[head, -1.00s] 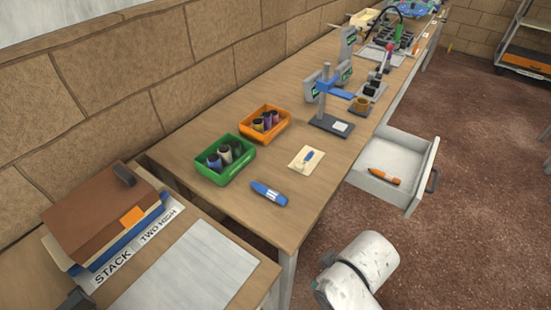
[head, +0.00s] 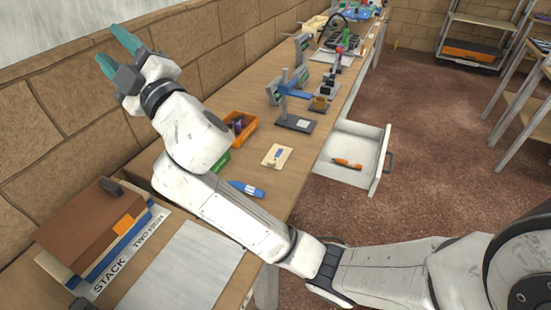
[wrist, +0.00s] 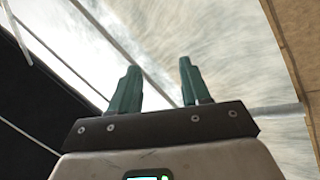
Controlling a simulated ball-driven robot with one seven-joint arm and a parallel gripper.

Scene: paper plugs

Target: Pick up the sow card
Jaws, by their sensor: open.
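A small cream card (head: 277,156) with a blue mark lies flat on the wooden table, near its front edge, in the head view. It is the only such card I make out, and its print is too small to read. My gripper (head: 113,47) is raised high at the upper left, in front of the brick wall, far from the card. Its two teal fingers point up and stand apart with nothing between them. They also show in the wrist view (wrist: 160,75), against a bright pale surface; the card is not in that view.
An orange tray (head: 240,128) stands behind; my arm mostly hides a green tray (head: 222,162). A stand (head: 295,123) is beyond the card. An open drawer (head: 350,178) holding an orange marker juts out right.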

